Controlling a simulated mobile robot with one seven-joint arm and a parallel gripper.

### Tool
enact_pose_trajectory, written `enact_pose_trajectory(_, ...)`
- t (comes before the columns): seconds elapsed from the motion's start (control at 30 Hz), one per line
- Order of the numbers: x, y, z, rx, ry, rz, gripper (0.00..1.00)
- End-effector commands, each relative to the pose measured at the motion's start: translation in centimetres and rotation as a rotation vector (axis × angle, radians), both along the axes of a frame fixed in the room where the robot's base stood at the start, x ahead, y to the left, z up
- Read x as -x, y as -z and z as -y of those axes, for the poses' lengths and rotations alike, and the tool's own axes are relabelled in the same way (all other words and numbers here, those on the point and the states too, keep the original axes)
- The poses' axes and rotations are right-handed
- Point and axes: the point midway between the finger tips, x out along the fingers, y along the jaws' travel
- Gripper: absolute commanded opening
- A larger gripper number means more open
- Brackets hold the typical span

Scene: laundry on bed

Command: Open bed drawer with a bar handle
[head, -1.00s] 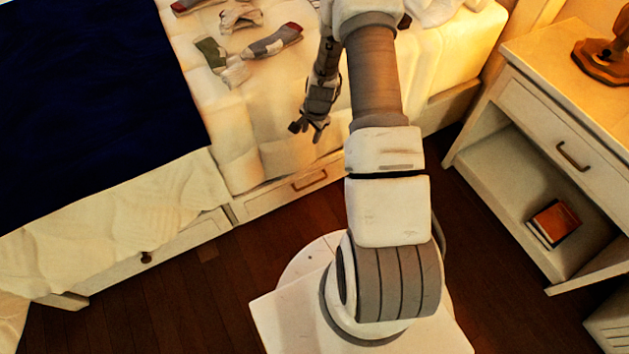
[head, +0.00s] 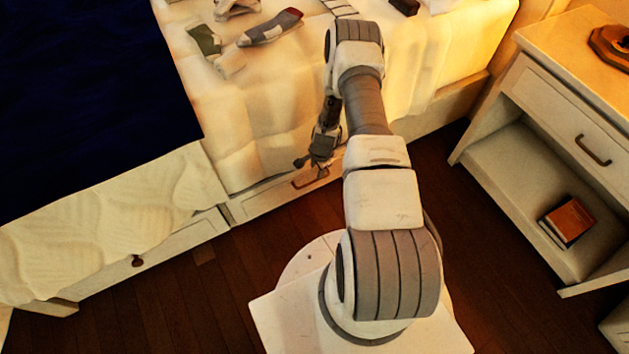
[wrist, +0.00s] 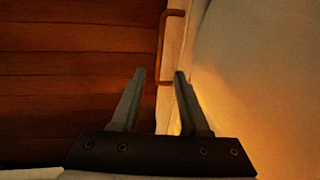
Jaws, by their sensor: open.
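The bed drawer (head: 262,202) has a pale front low on the bed's side and looks shut. Its brown bar handle (head: 304,184) is partly hidden by my gripper in the head view. My gripper (head: 309,166) is at the handle's height in that picture, pointing down. In the wrist view my gripper (wrist: 160,73) has its two fingers apart with nothing held. The bar handle (wrist: 164,45) appears just beyond the fingertips, between their lines, beside the pale drawer front (wrist: 178,60). I cannot tell whether a finger touches it.
Another bed drawer with a round knob (head: 137,261) is to the left, under a hanging cream blanket (head: 120,215). Socks (head: 270,28) lie on the bed. A nightstand (head: 560,90) with a drawer and a book (head: 566,221) stands right. The wooden floor (head: 200,300) before the bed is clear.

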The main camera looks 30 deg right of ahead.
Motion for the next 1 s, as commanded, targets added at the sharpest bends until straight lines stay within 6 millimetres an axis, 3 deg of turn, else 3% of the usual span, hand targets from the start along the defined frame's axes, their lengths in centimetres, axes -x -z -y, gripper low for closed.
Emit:
enact_pose_trajectory(0.03, -0.2, 1.7, 0.0, 0.0, -0.001, -0.001, 0.45)
enact_pose_trajectory(0.2, -0.8, 5.2, -0.1, 0.0, -0.001, -0.001, 0.45)
enact_pose_trajectory(0.4, -1.5, 8.1, 0.0, 0.001, -0.001, 0.0, 0.45)
enact_pose_trajectory(0.57, -1.7, 9.1, -0.1, 0.0, 0.0, -0.001, 0.45)
enact_pose_trajectory(0.87, -1.7, 9.2, 0.0, 0.0, -0.001, 0.0, 0.45)
enact_pose_trajectory(1.0, -1.7, 9.2, 0.0, 0.0, 0.0, 0.0, 0.23)
